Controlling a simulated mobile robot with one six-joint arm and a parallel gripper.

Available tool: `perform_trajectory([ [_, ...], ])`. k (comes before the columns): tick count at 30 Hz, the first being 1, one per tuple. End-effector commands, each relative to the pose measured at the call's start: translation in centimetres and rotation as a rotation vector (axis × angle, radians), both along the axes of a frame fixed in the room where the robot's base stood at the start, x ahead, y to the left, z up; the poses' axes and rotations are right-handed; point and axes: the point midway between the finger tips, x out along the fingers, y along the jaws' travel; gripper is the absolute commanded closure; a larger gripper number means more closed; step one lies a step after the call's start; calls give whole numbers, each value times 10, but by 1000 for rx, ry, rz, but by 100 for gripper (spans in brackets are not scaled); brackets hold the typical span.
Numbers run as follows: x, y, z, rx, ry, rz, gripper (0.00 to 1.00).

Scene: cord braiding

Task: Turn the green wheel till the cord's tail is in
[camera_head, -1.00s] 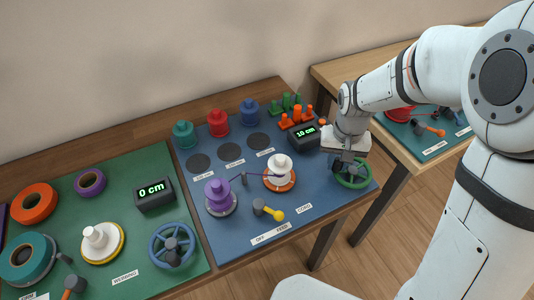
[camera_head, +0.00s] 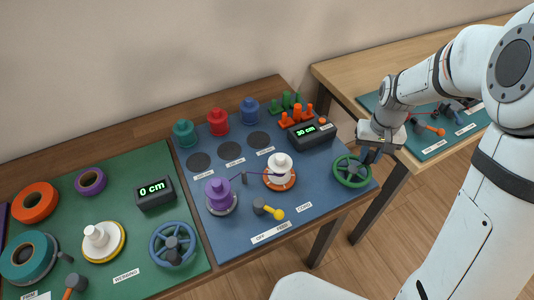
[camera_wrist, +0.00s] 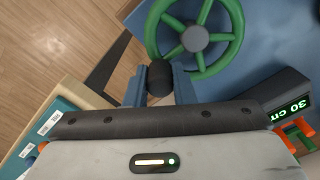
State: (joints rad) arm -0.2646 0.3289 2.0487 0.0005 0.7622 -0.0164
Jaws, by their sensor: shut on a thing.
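The green wheel (camera_head: 341,178) is at the front right corner of the blue mat; it also shows in the wrist view (camera_wrist: 237,30). My gripper (camera_head: 372,156) is at the wheel's right side. In the wrist view its jaws (camera_wrist: 159,88) are shut on the wheel's dark knob (camera_wrist: 159,76). A purple cord (camera_head: 262,174) runs from the purple spool (camera_head: 217,193) past a small grey post to the white spool (camera_head: 281,165) on an orange disc. The cord's tail end cannot be made out. The counter (camera_head: 311,134) reads 30 cm.
A yellow-tipped lever (camera_head: 272,211) stands at the mat's front, by the OFF label. Green, red and blue spools line the back, near orange and green pegs (camera_head: 297,113). A green mat (camera_head: 128,184) with another wheel lies left. Another table stands right.

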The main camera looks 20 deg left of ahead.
Motion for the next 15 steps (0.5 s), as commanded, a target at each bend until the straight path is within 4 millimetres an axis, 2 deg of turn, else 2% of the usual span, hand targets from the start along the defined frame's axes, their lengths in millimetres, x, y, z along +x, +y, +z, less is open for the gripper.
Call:
perform_trajectory([
  [6, -25, -17, -1, -1, 1, -1, 100],
  [15, -60, -11, -1, -2, 4, 3, 100],
])
